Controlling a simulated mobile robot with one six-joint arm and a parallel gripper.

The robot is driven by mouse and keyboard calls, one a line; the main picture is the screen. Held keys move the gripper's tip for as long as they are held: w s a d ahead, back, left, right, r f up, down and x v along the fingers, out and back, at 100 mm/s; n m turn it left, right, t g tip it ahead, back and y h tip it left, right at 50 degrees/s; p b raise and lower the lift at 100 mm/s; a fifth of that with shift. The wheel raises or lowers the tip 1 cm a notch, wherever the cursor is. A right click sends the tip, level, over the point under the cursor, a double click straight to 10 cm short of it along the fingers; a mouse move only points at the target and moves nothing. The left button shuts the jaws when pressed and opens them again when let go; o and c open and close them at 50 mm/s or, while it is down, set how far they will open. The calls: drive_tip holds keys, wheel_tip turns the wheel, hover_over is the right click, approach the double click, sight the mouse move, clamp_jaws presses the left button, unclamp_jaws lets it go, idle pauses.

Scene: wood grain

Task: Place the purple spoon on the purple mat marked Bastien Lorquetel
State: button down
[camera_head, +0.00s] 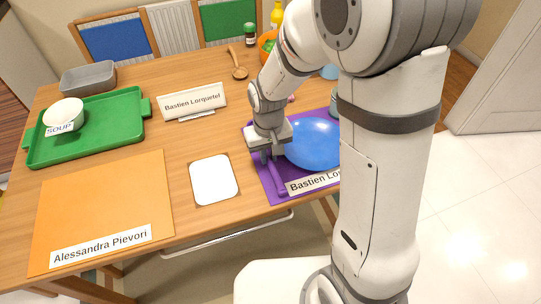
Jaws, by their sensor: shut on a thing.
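The purple spoon (275,178) is partly visible below my gripper, with its rest hidden by the fingers. My gripper (267,158) is shut on the spoon over the left side of the purple mat (294,174). The spoon is at or just above the mat, left of a blue plate; I cannot tell whether it touches the mat. The mat's front label (312,182) reads "Bastien Lo", with the rest cut off by my arm. My arm hides the mat's right side.
The blue plate (313,145) lies on the mat. Left are a white card (214,180), an orange mat (105,205) marked Alessandra Pievori, and a green tray (100,125) with a soup bowl (64,112).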

drive_tip(key=shift+f, duration=0.4)
drive_tip(key=shift+f, duration=0.1)
drive_tip(key=shift+f, duration=0.15)
drive_tip(key=c, duration=1.4)
unclamp_jaws()
